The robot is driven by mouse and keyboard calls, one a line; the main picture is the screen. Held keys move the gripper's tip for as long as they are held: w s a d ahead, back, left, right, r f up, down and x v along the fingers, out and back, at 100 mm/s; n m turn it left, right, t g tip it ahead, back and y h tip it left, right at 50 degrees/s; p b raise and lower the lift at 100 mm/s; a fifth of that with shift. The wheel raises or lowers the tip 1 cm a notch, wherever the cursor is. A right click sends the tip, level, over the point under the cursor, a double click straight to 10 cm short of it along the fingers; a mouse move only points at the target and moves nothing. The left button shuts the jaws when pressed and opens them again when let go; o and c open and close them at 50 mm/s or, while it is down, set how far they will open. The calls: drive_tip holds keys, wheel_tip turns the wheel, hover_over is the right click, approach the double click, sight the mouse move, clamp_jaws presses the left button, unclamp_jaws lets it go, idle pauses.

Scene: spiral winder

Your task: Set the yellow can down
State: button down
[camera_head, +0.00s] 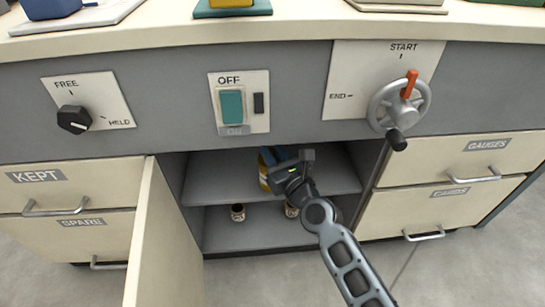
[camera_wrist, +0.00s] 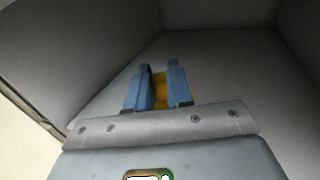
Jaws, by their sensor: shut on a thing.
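The yellow can (camera_head: 264,176) is inside the open cupboard, at the level of the upper shelf, partly hidden behind my gripper (camera_head: 268,157). In the wrist view a strip of the yellow can (camera_wrist: 159,86) shows between the two blue fingers of my gripper (camera_wrist: 160,82). The fingers are shut on it. I cannot tell whether the can's base touches the shelf (camera_head: 335,172).
Two small dark jars stand on the cupboard floor, one at the left (camera_head: 238,212) and one partly behind my arm (camera_head: 291,209). The cupboard door (camera_head: 160,240) stands open on the left. Drawers flank the opening. A crank wheel (camera_head: 400,104) juts out at the upper right.

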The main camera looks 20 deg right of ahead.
drive_tip(key=shift+f, duration=0.1)
drive_tip(key=c, duration=0.9)
unclamp_jaws()
drive_tip(key=s, duration=0.8)
drive_tip(key=s+d, duration=0.1)
drive_tip(key=s, duration=0.3)
drive_tip(key=shift+s, duration=0.1)
